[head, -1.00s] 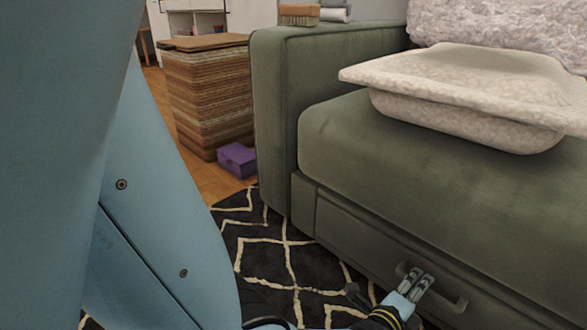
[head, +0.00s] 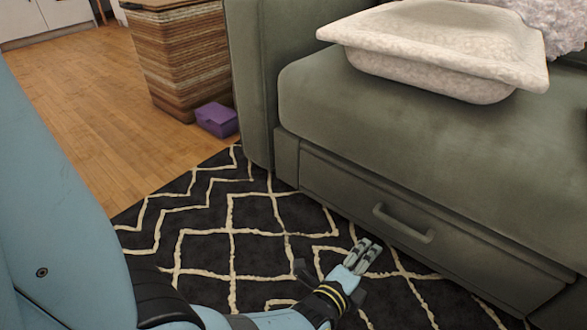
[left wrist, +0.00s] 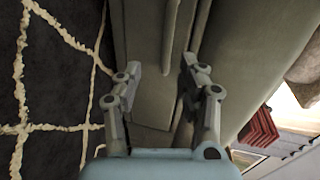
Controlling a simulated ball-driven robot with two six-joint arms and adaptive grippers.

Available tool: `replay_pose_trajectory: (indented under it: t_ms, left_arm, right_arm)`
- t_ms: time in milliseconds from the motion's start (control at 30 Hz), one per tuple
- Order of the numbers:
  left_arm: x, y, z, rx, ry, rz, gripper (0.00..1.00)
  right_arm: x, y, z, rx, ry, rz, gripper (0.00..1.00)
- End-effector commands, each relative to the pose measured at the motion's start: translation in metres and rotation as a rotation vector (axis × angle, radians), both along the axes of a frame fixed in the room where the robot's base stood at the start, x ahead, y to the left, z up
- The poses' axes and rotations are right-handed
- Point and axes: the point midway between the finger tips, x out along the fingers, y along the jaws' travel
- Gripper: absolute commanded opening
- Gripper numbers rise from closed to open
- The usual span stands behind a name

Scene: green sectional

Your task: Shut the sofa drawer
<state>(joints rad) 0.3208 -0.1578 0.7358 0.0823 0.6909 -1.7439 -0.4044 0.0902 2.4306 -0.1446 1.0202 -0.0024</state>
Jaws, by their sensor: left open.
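The sofa drawer (head: 345,198) is a long green front low in the base of the green sofa. It looks flush or nearly so; I cannot tell if a small gap is left. Its bar handle (head: 403,226) sits on the front's middle and also shows at the top of the left wrist view (left wrist: 172,40). My left gripper (head: 368,250) is low over the rug, in front of the drawer and left of the handle, apart from it. Its fingers (left wrist: 160,72) are spread and empty. My right gripper is out of view.
A speckled white tub (head: 430,65) rests on the sofa seat (head: 420,130). A striped hamper (head: 180,65) and a purple box (head: 217,120) stand beyond the sofa arm (head: 250,110). A black patterned rug (head: 205,250) lies clear before the drawer.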

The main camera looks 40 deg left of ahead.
Motion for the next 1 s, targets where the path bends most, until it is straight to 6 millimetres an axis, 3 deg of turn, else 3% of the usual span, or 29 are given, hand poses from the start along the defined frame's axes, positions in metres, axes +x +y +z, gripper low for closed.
replay_pose_trajectory:
  t_ms: [133, 367, 700, 1000]
  left_arm:
    - [-0.017, 0.019, -0.015, -0.136, 0.128, 0.023, 0.4]
    - [-0.052, 0.043, -0.024, -0.337, 0.33, 0.1, 0.4]
    - [-0.113, 0.069, -0.013, -0.563, 0.59, 0.279, 0.4]
    - [-0.138, 0.077, -0.003, -0.633, 0.678, 0.366, 0.4]
  right_arm:
    - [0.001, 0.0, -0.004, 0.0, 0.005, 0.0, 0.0]
    - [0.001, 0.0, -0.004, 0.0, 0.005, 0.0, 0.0]
    - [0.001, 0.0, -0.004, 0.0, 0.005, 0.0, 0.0]
    - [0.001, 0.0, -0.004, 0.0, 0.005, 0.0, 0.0]
